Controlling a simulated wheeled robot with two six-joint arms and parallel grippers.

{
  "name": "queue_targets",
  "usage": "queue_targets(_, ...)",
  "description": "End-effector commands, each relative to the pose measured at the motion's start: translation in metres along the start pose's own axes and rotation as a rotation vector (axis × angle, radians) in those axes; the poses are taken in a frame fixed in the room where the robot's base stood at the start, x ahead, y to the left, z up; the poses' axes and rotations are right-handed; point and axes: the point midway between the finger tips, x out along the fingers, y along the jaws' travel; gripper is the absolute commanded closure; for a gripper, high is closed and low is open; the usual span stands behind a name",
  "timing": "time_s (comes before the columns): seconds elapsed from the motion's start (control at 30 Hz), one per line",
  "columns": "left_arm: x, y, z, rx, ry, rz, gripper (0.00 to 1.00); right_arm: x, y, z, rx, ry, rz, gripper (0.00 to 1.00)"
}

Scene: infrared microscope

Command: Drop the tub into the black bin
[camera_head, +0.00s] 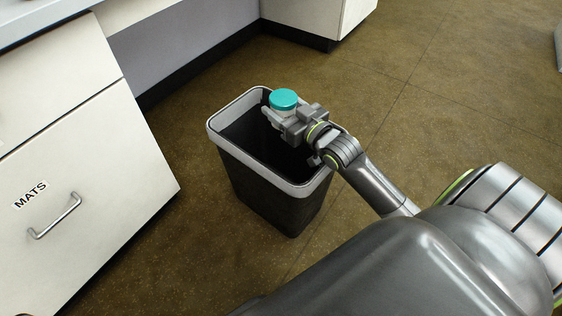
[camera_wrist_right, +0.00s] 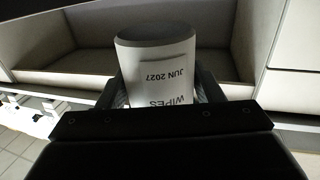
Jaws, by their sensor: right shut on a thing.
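The tub has a teal lid (camera_head: 284,99) and a pale body, and my right gripper (camera_head: 283,113) is shut on it. In the head view the gripper holds the tub over the opening of the black bin (camera_head: 270,195), near its far right side. The bin has a light grey rim band and stands upright on the floor. In the right wrist view the tub (camera_wrist_right: 160,75) sits between the fingers, and its label reads "WIPES" and "JUN 2027". My left gripper is not in view.
A white cabinet with a drawer marked "MATS" (camera_head: 75,170) stands left of the bin. Another white cabinet (camera_head: 312,18) stands behind it. The brown floor (camera_head: 455,110) to the right is clear.

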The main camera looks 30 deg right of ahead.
Motion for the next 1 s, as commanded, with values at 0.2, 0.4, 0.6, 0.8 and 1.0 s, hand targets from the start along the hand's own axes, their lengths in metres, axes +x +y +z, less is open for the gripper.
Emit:
queue_targets(0.2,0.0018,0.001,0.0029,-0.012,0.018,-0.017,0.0,0.0001,-0.0001,0.0049,-0.001,0.001,0.0,0.64)
queue_targets(0.4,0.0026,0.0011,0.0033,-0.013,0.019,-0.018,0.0,0.0001,-0.0001,0.0046,0.0,0.001,0.0,0.64)
queue_targets(0.6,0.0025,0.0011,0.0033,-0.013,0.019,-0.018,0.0,0.0001,-0.0001,0.0047,0.0,0.001,0.0,0.25)
queue_targets(0.8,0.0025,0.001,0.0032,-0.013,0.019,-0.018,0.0,0.0001,-0.0001,0.0049,0.0,0.001,0.0,0.14)
queue_targets(1.0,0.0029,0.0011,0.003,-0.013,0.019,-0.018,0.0,0.0,0.0,0.0046,0.0,0.0,0.0,0.14)
